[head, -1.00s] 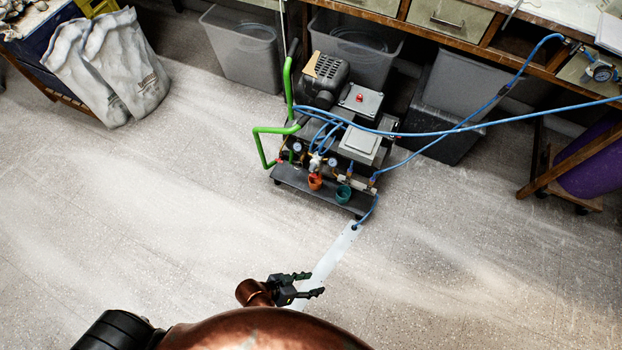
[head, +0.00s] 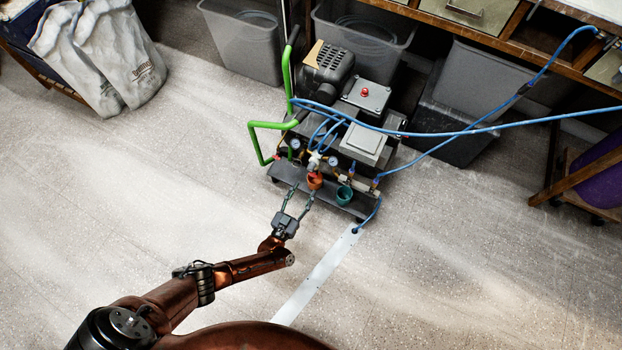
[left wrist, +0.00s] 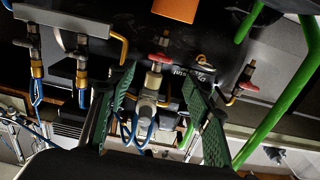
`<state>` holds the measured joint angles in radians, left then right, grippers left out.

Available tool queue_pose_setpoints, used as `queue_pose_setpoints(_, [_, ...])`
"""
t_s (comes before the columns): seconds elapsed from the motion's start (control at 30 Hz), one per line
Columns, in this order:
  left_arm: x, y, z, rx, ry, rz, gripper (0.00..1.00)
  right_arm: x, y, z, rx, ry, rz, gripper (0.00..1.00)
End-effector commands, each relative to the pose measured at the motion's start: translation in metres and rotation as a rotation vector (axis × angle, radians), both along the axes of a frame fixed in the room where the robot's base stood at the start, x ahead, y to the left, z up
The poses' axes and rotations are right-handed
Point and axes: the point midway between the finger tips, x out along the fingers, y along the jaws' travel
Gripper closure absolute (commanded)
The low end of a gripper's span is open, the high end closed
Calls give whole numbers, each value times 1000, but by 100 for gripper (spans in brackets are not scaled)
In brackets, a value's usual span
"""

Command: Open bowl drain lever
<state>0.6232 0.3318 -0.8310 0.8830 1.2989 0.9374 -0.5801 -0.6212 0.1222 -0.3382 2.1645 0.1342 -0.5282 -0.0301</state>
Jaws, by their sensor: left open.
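My left gripper (head: 301,192) is open, its two fingers pointing at the front of the compressor cart, just left of the orange cup (head: 314,181). In the left wrist view the spread green-padded fingers of the gripper (left wrist: 158,75) frame a valve with a small red lever (left wrist: 159,58); nothing is held. A second red-handled valve (left wrist: 247,87) is to the right, outside the fingers. I cannot tell for certain which red handle is the bowl drain lever. My right gripper is out of view.
A teal cup (head: 344,195) is right of the orange one. A green pipe (head: 264,140) rises on the cart's left; blue hoses (head: 450,131) cross to the right. Grey bins (head: 243,45) stand behind. The floor in front is open, with a white strip (head: 315,280).

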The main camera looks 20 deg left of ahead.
Motion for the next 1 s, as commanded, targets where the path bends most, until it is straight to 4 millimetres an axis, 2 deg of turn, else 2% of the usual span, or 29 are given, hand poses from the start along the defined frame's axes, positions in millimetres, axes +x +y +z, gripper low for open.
queue_pose_setpoints(0.03, [8,-1,-3,-1,1,-1,54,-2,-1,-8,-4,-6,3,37])
queue_pose_setpoints(0.2, [35,-1,-5,0,3,-1,54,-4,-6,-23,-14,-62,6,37])
queue_pose_setpoints(0.4, [56,-2,-3,-1,3,-3,54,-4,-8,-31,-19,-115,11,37])
queue_pose_setpoints(0.77, [62,-3,0,-2,1,-2,54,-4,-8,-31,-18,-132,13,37])
queue_pose_setpoints(1.0, [62,-3,-1,-2,2,-2,69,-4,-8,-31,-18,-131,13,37])
